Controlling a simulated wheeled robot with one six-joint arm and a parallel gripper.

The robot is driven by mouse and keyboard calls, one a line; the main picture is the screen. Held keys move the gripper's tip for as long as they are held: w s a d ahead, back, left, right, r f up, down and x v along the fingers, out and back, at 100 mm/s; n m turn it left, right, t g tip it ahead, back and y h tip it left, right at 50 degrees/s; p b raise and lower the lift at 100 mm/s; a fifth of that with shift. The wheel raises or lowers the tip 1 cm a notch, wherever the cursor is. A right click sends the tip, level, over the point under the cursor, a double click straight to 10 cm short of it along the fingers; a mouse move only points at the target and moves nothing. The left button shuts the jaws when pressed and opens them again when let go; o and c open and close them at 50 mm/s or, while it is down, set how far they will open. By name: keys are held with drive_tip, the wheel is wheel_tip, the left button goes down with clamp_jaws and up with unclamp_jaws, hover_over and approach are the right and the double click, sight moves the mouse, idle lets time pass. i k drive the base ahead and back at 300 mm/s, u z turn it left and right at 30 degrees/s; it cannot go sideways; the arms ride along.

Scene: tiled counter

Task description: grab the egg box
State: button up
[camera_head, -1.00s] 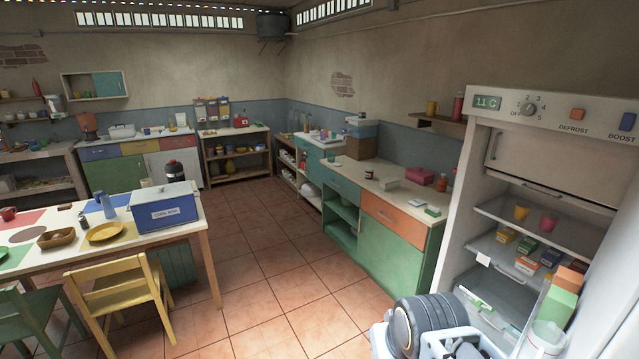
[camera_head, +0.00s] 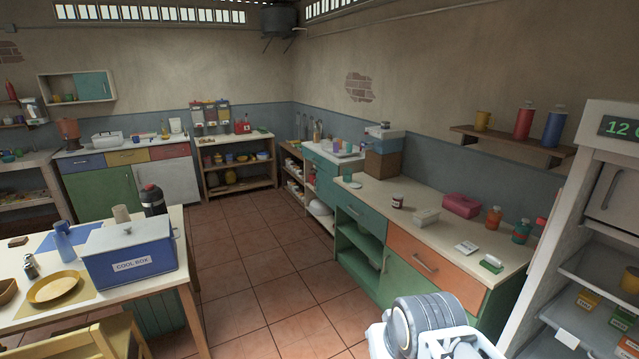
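No egg box can be made out for certain. On the counter (camera_head: 380,192) along the right wall sit a pink lidded box (camera_head: 461,205) and a smaller whitish box (camera_head: 426,217). Either could be a carton, but they are too small to tell. Part of my own grey and white arm (camera_head: 425,325) shows at the bottom right, in front of the counter. My gripper's fingertips are not in view.
A fridge (camera_head: 590,240) with open shelves stands at the right edge. A table (camera_head: 180,235) with a blue cool box (camera_head: 130,262) is at the left, with a yellow chair (camera_head: 85,345) before it. The tiled floor (camera_head: 250,270) between table and counter is clear.

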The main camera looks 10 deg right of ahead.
sight(425, 218)
drive_tip(key=i, duration=3.85)
drive_tip(key=z, duration=2.05)
